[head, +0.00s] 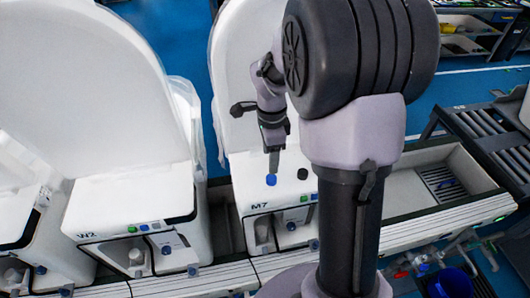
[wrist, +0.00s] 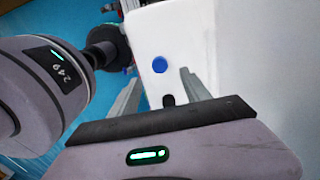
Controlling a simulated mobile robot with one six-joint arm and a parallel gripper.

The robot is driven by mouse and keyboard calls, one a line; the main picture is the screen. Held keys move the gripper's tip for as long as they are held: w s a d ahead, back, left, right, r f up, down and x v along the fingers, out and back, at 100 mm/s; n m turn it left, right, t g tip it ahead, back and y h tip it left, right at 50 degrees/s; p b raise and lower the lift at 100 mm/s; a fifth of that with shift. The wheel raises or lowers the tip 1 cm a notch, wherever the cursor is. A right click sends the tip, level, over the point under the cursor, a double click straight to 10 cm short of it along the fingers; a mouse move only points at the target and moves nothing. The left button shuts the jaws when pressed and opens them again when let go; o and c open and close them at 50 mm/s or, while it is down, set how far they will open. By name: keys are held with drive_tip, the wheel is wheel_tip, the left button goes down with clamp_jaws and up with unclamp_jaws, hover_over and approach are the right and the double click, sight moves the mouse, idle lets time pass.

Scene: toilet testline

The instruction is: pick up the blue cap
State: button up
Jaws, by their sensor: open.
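The blue cap (head: 271,180) stands on the white top of the unit marked M7 (head: 240,165), near its front edge. In the wrist view the blue cap (wrist: 160,64) lies just beyond the fingertips, roughly midway between them. My gripper (head: 273,168) points down, with its tips close to the blue cap in the head view. In the wrist view my gripper (wrist: 160,76) has its two fingers apart with nothing held between them. I cannot tell the exact height of the tips over the cap.
A black cap (head: 302,173) stands to the right of the blue one; it also shows in the wrist view (wrist: 168,100). The unit marked W2 (head: 130,200) stands to the left. A raised white panel (head: 235,90) rises behind M7. A grey trough (head: 410,190) lies to the right.

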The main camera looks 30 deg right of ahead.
sight(271, 178)
wheel_tip(271, 178, down, 9)
drive_tip(key=shift+s+d+f+b, duration=0.1)
drive_tip(key=shift+d+f+b, duration=0.05)
drive_tip(key=shift+b, duration=0.75)
clamp_jaws()
